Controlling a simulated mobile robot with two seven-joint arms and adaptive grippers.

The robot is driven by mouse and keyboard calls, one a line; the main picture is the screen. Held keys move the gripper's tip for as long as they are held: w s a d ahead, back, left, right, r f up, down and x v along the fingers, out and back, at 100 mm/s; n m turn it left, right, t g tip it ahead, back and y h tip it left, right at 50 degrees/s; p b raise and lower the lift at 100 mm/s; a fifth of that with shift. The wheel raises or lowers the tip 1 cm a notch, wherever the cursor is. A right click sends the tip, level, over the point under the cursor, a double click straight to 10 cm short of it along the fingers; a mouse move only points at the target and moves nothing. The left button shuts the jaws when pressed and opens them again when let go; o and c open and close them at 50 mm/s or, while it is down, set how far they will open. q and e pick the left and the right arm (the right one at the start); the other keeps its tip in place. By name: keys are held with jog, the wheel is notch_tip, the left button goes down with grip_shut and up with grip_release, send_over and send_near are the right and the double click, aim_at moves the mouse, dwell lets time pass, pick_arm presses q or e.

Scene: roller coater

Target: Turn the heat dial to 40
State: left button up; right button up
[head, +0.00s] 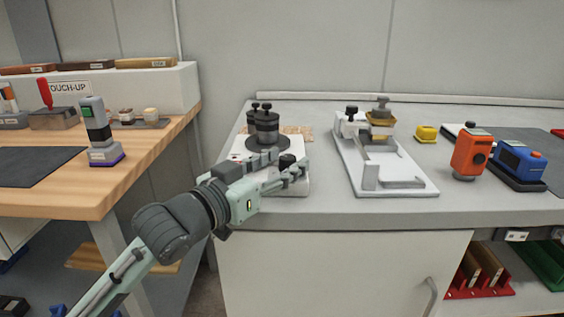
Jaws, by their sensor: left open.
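A white heater unit (302,187) stands near the left front of the grey worktop. A dark round plate with black lidded pots (266,126) sits at its back. A black dial (287,160) is at the front of the unit. My left gripper (288,161) reaches in from the left. Its fingers are open, one on the far side and one on the near side of the dial. I cannot tell whether they touch it. The gripper hides much of the unit's front, and I cannot read the dial's scale or setting. My right gripper is not in view.
A white stand (400,187) with a yellow-and-grey part is right of the heater unit. Farther right are a yellow block (426,133), an orange device (469,152) and a blue device (521,158). A wooden bench (150,155) is at left. The worktop's front strip is clear.

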pick_arm(q)
jog(key=v, duration=1.2)
